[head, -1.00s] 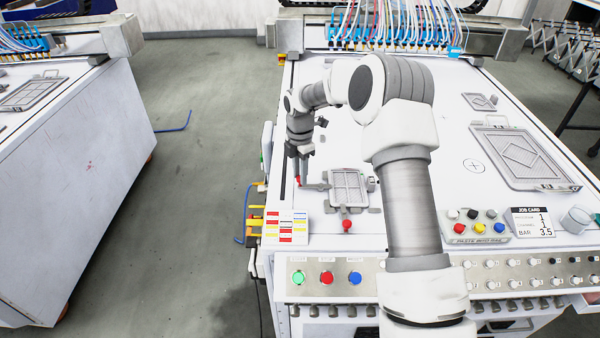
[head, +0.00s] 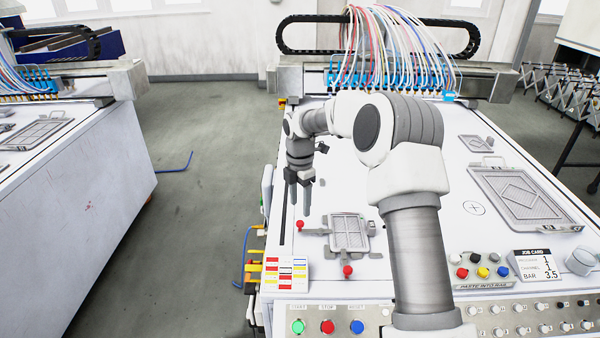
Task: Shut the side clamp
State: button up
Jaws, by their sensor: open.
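A grey framed plate (head: 350,232) lies in a fixture on the white table. The side clamp (head: 316,232) is at the plate's left side, and its arm reaches left to a red knob (head: 300,225). A second clamp with a red knob (head: 347,270) is at the plate's front edge. Whether the side clamp presses on the plate is too small to tell.
A colored label card (head: 286,273) lies in front of the clamp, with start, stop and reset buttons (head: 327,327) below. A larger framed screen (head: 522,195) lies at the right. A nozzle gantry with many hoses (head: 395,80) spans the back. My arm covers the table's middle.

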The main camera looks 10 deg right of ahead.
notch_tip(320, 180, up, 11)
jog(key=shift+r+p, duration=0.2)
jog(key=shift+p, duration=0.1)
